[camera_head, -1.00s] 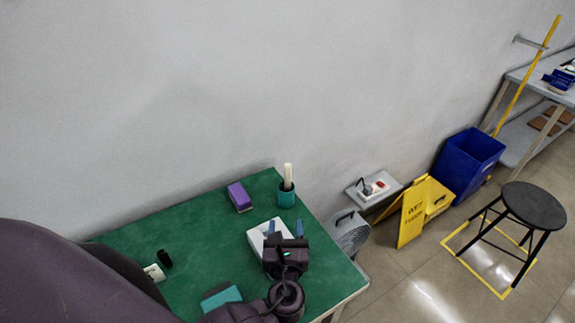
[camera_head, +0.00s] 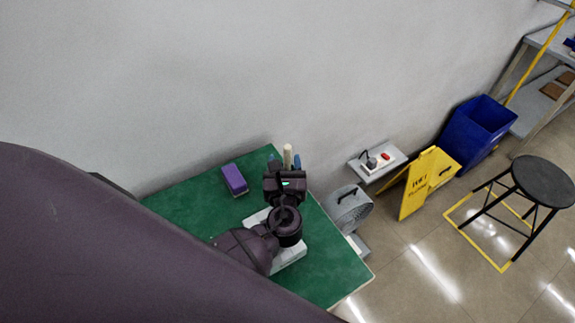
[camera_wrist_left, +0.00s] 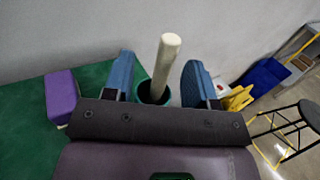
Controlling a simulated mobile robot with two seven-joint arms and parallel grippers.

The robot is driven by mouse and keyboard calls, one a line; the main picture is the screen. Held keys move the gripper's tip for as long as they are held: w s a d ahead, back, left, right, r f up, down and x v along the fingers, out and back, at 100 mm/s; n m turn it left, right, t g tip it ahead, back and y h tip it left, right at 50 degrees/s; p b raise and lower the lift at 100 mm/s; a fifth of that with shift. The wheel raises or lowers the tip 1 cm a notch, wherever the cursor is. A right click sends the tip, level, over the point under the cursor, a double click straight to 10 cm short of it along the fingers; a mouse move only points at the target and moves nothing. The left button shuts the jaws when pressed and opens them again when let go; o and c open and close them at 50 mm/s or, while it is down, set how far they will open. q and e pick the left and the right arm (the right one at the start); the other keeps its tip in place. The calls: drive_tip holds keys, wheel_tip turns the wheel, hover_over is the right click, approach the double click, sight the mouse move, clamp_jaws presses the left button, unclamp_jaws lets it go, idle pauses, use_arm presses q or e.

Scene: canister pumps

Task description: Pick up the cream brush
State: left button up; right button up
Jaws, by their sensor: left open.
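The cream brush (camera_wrist_left: 163,62) stands upright in a teal cup (camera_wrist_left: 144,92) in the left wrist view. In the head view only the top of the brush (camera_head: 287,156) shows, and my gripper hides the cup. My left gripper (camera_wrist_left: 160,78) is open, with its two blue fingers on either side of the brush and gaps to both. In the head view my left gripper (camera_head: 284,162) is at the back right part of the green table, in front of the brush. My right gripper is not in view.
A purple block (camera_head: 234,180) lies left of the gripper on the green table (camera_head: 195,205). A white tray (camera_head: 290,256) is partly under my arm. The grey wall is close behind. A grey fan (camera_head: 348,208) and yellow sign (camera_head: 418,186) stand beyond the table's right edge.

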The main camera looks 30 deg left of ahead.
sight(288, 157)
use_arm(q)
drive_tip(key=x, duration=0.1)
drive_tip(key=b+x, duration=0.1)
drive_tip(key=x, duration=0.1)
drive_tip(key=b+x, duration=0.1)
drive_tip(key=x, duration=0.1)
drive_tip(key=shift+w+d+f, duration=0.25)
drive_tip(key=shift+w+d, duration=0.05)
drive_tip(key=shift+w+a+r, duration=0.1)
drive_tip(key=shift+w+a, duration=0.05)
drive_tip(key=shift+w, duration=0.05)
drive_tip(key=c, duration=0.9)
clamp_jaws()
